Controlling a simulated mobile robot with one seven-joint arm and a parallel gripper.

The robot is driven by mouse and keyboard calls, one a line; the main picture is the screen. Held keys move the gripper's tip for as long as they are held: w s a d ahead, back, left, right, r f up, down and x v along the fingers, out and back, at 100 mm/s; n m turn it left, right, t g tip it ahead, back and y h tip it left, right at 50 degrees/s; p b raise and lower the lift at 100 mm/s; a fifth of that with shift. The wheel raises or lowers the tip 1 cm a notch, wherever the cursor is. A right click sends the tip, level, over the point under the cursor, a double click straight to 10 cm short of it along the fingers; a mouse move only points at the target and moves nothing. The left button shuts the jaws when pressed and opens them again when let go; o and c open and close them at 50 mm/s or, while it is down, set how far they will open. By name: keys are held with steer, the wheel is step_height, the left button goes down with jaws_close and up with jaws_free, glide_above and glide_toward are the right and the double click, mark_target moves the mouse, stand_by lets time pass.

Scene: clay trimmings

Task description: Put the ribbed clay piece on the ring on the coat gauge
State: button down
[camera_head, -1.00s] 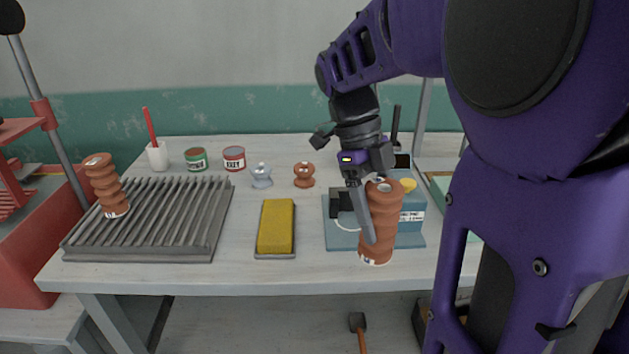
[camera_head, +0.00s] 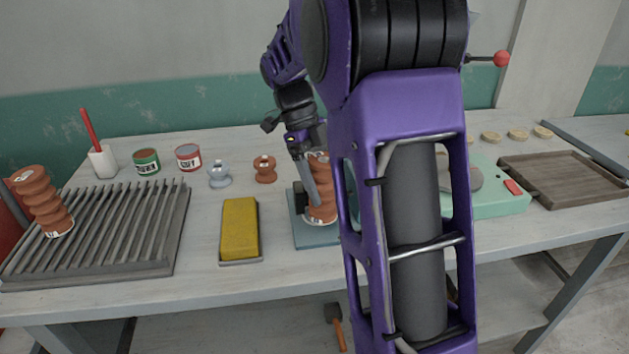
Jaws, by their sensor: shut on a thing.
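My gripper (camera_head: 315,190) is shut on a ribbed orange-brown clay piece (camera_head: 324,212), which it holds upright. The piece's lower end appears over the blue base plate of the coat gauge (camera_head: 314,238); whether it touches cannot be told. My arm hides most of the gauge. The ring cannot be seen. Another ribbed clay piece (camera_head: 41,200) with a pale label near its foot stands tilted at the slatted rack (camera_head: 95,235) on the left.
A yellow block (camera_head: 239,226) lies left of the gauge. Behind are a small clay spool (camera_head: 264,168), a grey spool (camera_head: 219,174), two tins (camera_head: 189,157) and a white cup (camera_head: 102,161). A mint-green device (camera_head: 500,195) and a wooden tray (camera_head: 570,178) stand right.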

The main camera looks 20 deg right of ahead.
steer(key=shift+w+d+f, duration=0.25)
steer(key=shift+w+f, duration=0.4)
steer(key=shift+w, duration=0.35)
steer(key=shift+w+d+f, duration=0.2)
steer(key=shift+w+f, duration=0.45)
steer(key=shift+w, duration=0.3)
steer(key=shift+f, duration=0.15)
jaws_free()
steer(key=p+v, duration=0.2)
steer(key=v, duration=1)
steer(key=shift+p, duration=0.3)
